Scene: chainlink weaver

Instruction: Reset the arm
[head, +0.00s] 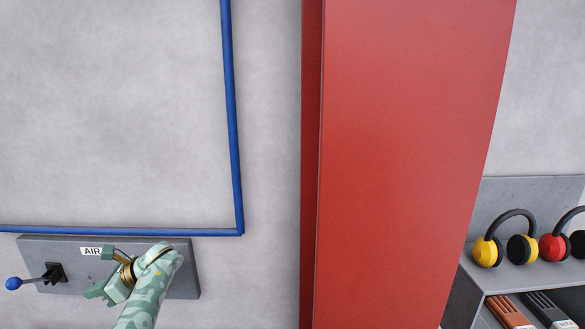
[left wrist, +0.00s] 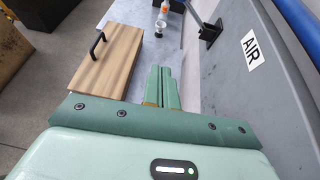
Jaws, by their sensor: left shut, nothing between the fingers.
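My left gripper (head: 97,291) is in front of the grey AIR panel (head: 185,275) in the head view, its arm coming up from the bottom edge. In the left wrist view its two green fingers (left wrist: 162,88) lie together, shut with nothing between them. A lever with a blue knob (head: 13,283) sticks out to the left from a black mount on the panel. The gripper is to the right of the knob and apart from it. The black lever mount (left wrist: 210,30) also shows in the left wrist view, beyond the fingertips. My right gripper is out of view.
A blue pipe (head: 233,130) runs along the wall above the panel. A red column (head: 405,150) stands in the middle. Ear defenders (head: 487,252) sit on a shelf at right. In the left wrist view, a wooden box (left wrist: 108,60) with a black handle lies left of the fingers.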

